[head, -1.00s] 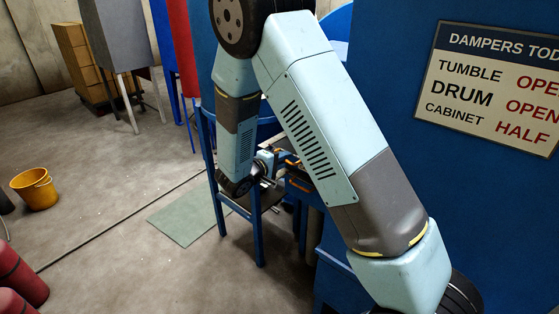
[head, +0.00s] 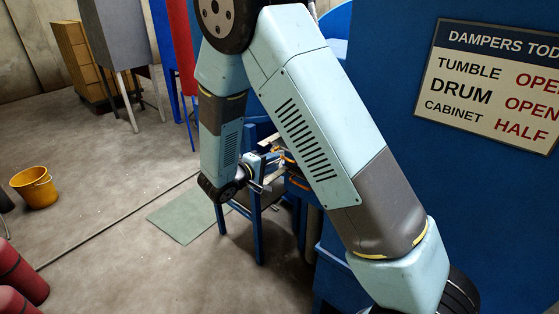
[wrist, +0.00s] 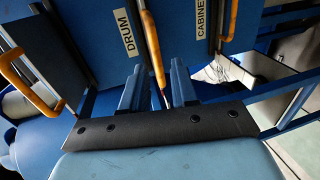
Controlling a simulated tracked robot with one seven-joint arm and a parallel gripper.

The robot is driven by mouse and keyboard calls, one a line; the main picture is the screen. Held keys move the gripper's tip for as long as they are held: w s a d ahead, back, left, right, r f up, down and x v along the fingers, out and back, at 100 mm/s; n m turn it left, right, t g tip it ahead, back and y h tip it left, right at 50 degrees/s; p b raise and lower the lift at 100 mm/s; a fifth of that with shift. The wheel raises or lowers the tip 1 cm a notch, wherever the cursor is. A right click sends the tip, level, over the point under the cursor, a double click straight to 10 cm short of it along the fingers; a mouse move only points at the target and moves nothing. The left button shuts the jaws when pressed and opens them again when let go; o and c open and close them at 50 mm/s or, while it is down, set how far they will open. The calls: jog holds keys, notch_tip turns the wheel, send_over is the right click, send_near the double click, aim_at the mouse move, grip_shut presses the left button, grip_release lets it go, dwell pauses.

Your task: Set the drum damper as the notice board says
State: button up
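The notice board (head: 490,85) reads tumble OPEN, drum OPEN and cabinet HALF; its right edge is cut off. In the wrist view, the DRUM label (wrist: 125,32) is on a blue panel, with an orange lever handle (wrist: 152,45) just to its right. My gripper (wrist: 157,68) is open, one finger on each side of the handle's lower end in the picture. I see gaps beside the handle and cannot tell how deep it sits between the fingers. In the head view, my gripper (head: 272,166) is small and partly hidden at the blue frame.
The CABINET label (wrist: 201,18) and another orange handle (wrist: 232,20) are close on the right. A third orange handle (wrist: 28,85) is on the left. Blue frame legs (head: 257,235) stand below my gripper. A yellow bucket (head: 35,187) stands on open floor.

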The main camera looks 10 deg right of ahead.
jog(key=v, duration=0.9)
